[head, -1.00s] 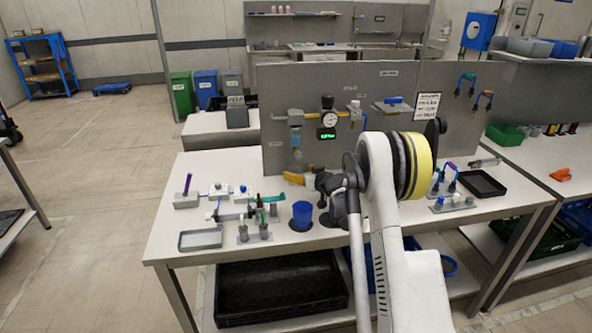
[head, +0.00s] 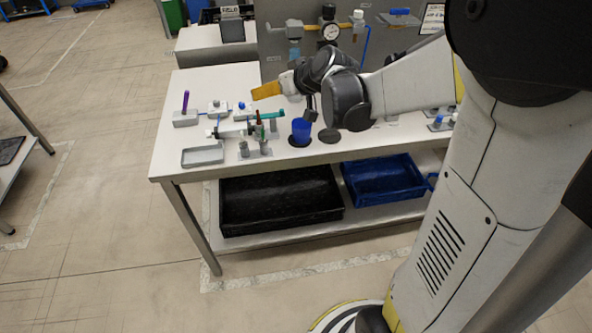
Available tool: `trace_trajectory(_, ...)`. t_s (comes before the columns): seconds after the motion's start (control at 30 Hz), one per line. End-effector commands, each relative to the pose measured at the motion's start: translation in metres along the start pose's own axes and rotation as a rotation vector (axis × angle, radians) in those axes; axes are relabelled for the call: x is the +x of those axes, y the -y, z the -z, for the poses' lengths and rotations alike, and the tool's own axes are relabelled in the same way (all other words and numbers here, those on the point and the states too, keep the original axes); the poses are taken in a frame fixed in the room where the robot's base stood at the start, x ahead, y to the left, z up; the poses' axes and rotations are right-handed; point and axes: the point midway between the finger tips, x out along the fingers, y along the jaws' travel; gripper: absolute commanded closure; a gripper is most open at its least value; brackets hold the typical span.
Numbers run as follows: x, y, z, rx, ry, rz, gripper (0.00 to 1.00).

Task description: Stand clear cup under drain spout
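A blue cup (head: 301,132) stands upright on a dark round pad on the white workbench (head: 185,92). I cannot make out a colourless cup. A filter unit (head: 294,31) with a bluish bowl is on the grey back panel; its lower end is above my arm's end, and I cannot make out a spout clearly. My gripper (head: 268,91) is above the bench, left of and above the cup in the picture, apart from it. Its yellow-orange end points left; the finger gap is not discernible.
A second dark round pad (head: 329,136) lies bare right of the cup. Left of it are small fixtures, a green-handled tool (head: 262,116) and a grey tray (head: 203,155). A gauge (head: 330,32) is on the panel. Black (head: 280,203) and blue (head: 384,182) crates are on the lower shelf.

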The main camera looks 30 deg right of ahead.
Motion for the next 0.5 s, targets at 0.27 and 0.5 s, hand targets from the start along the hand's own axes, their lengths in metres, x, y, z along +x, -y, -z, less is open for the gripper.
trace_trajectory(0.27, -0.116, 0.092, -0.068, 0.015, 0.196, -0.035, 0.24)
trace_trajectory(0.5, -0.185, 0.117, -0.142, 0.028, 0.303, -0.121, 0.24)
